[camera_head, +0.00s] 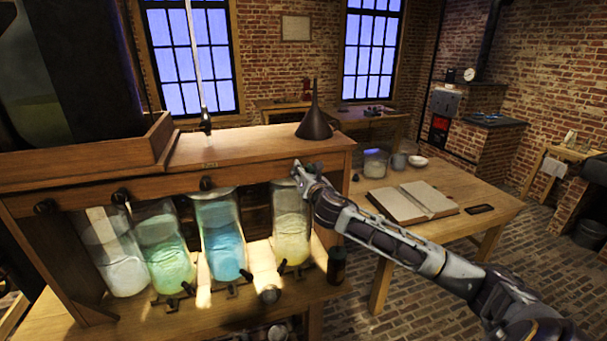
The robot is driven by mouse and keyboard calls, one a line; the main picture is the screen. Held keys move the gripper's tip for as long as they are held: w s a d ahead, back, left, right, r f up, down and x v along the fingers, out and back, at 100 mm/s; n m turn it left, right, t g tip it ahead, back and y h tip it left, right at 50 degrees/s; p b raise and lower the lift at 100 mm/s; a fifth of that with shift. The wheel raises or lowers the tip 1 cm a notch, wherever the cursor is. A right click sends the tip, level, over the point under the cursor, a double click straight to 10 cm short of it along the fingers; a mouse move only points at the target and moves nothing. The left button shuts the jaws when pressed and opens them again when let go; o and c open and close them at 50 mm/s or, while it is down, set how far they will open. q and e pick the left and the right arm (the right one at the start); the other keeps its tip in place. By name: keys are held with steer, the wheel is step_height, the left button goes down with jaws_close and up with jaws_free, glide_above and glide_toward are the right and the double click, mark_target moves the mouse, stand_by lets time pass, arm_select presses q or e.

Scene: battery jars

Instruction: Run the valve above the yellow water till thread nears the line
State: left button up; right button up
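A glass jar of pale yellow water (292,235) stands at the right end of a row of jars on the wooden shelf. My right gripper (299,172) is at the wooden beam just above this jar, where its valve would be. The gripper covers that spot, so I cannot see the valve clearly or tell whether the fingers are closed on it. A thin pale vertical tube (193,55) rises from a dark fitting on the bench top. I cannot make out a thread or a line mark. My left gripper is not in view.
Jars of blue (222,245), green (165,255) and whitish (120,255) liquid stand to the left, with dark knobs on the beam above. A dark funnel (314,122) stands on the bench top. A dark bottle (336,265) is beside the yellow jar. An open book (413,203) lies on the right table.

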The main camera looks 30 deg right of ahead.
steer(key=o, duration=0.6)
steer(key=shift+s, duration=0.15)
steer(key=shift+v, duration=2.4)
